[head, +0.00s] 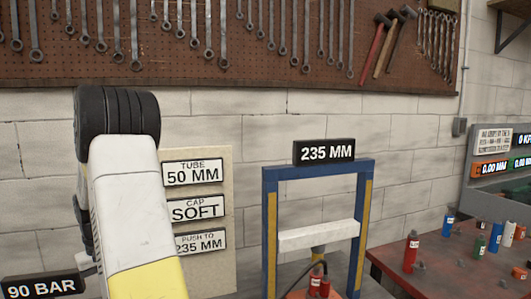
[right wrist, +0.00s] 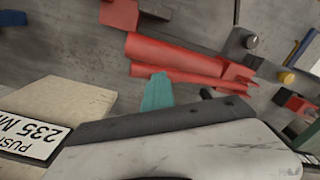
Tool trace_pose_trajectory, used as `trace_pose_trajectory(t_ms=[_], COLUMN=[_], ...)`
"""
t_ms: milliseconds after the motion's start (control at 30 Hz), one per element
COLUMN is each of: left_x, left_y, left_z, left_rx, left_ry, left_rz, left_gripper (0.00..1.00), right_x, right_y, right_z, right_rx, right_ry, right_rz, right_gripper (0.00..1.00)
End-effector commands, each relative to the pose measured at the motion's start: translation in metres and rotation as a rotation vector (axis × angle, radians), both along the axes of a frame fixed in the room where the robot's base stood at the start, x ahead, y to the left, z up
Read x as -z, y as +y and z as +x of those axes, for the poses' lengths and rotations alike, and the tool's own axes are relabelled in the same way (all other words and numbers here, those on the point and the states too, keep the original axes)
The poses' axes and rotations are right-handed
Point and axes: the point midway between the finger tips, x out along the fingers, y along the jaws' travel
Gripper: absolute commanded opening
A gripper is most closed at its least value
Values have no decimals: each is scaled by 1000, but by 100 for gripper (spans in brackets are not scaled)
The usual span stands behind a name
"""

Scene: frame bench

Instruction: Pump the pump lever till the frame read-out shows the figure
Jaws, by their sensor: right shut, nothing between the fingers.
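The frame read-out (head: 324,151) shows 235 MM on top of the blue press frame (head: 269,235) in the head view. A pale crossbar (head: 317,235) spans the frame. The board's bottom plate (head: 201,242) reads PUSH TO 235 MM; it also shows in the right wrist view (right wrist: 32,135). In that view a long red part (right wrist: 180,58) lies ahead; I cannot tell whether it is the pump lever or the pump body. My right gripper (right wrist: 157,92), seen as a teal tip, is shut and empty near this red part. My left gripper is out of view.
A 90 BAR sign (head: 42,286) stands at lower left. One of my arm links covers the left part of the head view. A red bench (head: 440,262) with several small coloured cylinders stands at right. Wrenches and hammers hang on the pegboard (head: 230,60).

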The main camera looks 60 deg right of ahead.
Motion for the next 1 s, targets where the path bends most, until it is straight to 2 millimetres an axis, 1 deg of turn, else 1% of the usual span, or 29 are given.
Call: trace_pose_trajectory(t_ms=[533, 667, 1000], left_x=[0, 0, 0], left_y=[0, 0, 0], left_z=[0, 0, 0], left_rx=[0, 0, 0], left_ry=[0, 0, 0], left_rz=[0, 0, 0], left_gripper=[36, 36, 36], right_x=[2, 14, 52], right_y=[-1, 0, 0], right_z=[0, 0, 0], right_rx=[0, 0, -1], right_ry=[1, 2, 2], right_rz=[-1, -1, 0], right_gripper=[0, 0, 0])
